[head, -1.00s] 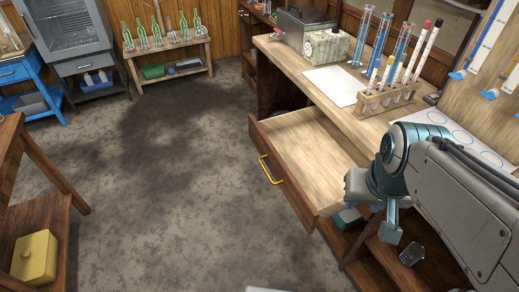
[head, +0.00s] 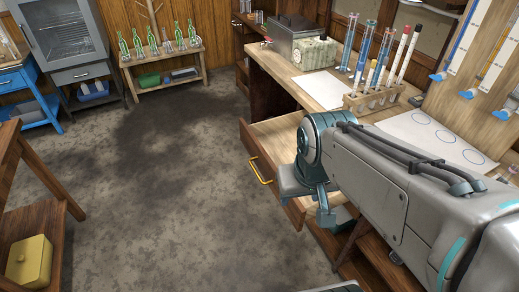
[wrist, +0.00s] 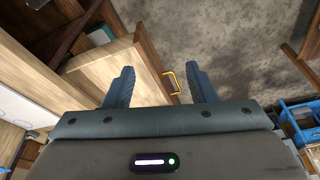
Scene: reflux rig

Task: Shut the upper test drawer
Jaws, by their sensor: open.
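The upper test drawer (head: 272,131) of the wooden bench is pulled out, and its pale interior looks empty where I can see it. Its dark wooden front carries a yellow handle (head: 261,171). My gripper (head: 321,208) is at the near end of the drawer front, and my arm hides much of the drawer's right part. In the wrist view my gripper (wrist: 160,68) is open with nothing held. The drawer (wrist: 118,73) shows behind the fingers, and the yellow handle (wrist: 172,84) appears between them. I cannot tell whether the gripper touches the drawer.
The bench top holds a test tube rack (head: 372,100), white sheets (head: 323,90) and a grey metal bath (head: 298,45). A wooden stand with a yellow box (head: 29,262) is at the left. The floor left of the drawer is clear.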

